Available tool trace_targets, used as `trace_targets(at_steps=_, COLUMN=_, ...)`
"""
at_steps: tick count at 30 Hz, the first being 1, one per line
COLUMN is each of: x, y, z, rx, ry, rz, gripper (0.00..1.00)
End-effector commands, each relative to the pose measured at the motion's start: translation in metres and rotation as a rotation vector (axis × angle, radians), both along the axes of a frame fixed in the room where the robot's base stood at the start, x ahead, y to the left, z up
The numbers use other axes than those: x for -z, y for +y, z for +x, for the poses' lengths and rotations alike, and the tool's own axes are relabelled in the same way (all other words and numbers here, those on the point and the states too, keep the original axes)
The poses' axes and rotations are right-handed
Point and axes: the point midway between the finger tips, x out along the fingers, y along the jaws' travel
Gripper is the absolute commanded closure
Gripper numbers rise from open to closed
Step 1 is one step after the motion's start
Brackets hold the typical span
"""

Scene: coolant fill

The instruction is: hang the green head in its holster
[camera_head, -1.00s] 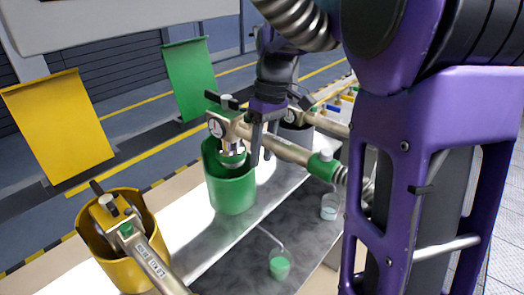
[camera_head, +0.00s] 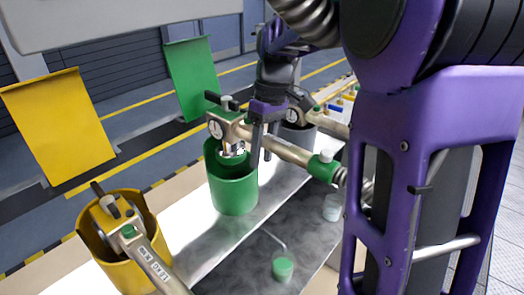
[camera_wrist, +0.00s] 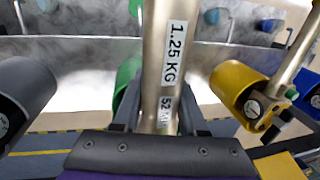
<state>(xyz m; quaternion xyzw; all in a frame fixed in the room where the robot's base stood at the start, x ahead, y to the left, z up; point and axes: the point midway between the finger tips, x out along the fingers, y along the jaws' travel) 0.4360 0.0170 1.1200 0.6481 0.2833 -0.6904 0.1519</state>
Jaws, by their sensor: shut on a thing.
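The green head (camera_head: 228,128), a metal filling head with a gauge and green bands, has its lower end inside the green holster (camera_head: 233,190). My gripper (camera_head: 262,158) is shut on the head's metal barrel, just right of the gauge. In the wrist view the barrel (camera_wrist: 166,65), labelled 1.25 KG, runs between the fingers of my gripper (camera_wrist: 160,118). Part of the green holster (camera_wrist: 124,82) shows behind the barrel there. The bottom of the head is hidden by the holster wall, so I cannot tell whether it is fully seated.
A yellow holster (camera_head: 110,262) with its own head stands at the front left. A grey holster (camera_head: 298,136) with another head stands behind my gripper. A small green cap (camera_head: 283,268) and a clear cup (camera_head: 332,207) are on the dark, misty bench.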

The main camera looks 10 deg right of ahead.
Motion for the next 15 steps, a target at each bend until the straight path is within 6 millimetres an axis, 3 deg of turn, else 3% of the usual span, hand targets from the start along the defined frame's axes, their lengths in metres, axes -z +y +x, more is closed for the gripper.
trace_targets(at_steps=15, x=0.042, y=0.000, z=0.000, rx=0.000, ry=0.001, rz=-0.001, gripper=1.00)
